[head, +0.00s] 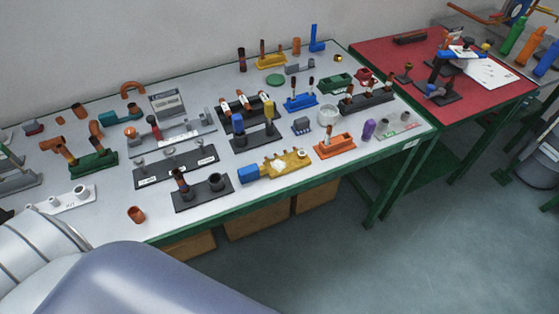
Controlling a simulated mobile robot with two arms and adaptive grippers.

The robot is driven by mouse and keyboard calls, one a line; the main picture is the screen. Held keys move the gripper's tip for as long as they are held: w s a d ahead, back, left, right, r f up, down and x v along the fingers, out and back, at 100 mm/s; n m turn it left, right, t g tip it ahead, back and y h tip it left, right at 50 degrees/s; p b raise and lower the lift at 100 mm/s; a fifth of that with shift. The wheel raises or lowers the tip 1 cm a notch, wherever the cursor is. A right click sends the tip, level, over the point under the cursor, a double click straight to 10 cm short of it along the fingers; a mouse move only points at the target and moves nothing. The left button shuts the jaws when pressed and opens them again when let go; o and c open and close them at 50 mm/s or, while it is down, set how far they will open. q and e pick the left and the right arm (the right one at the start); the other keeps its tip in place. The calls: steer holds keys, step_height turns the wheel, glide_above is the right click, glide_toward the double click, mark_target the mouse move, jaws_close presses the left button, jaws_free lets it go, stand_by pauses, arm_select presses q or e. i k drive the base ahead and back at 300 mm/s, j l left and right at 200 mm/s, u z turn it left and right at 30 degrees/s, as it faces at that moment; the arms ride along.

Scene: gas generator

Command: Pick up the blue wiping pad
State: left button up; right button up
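No blue item can be singled out with certainty as the wiping pad. A small blue block (249,173) lies near the front edge of the white table, against the left end of a yellow part (290,163). A blue upright piece (316,40) stands at the back edge. A blue holder (300,102) sits right of the middle. Neither of my grippers is in view. A smooth grey rounded link of mine fills the lower left and hides part of the table front.
The white table (108,207) is crowded with fixtures, including black stands (203,196) and an orange tray (334,147). A red table (383,56) adjoins at the right, holding a black and blue device (446,68). The floor (440,230) at front right is clear.

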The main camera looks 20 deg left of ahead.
mark_target(302, 126)
steer(key=i+l+u, duration=0.1)
steer(key=i+l, duration=0.2)
steer(key=i+l+u, duration=0.15)
steer(key=l, duration=0.35)
steer(key=i+u, duration=0.1)
steer(key=u, duration=1.3)
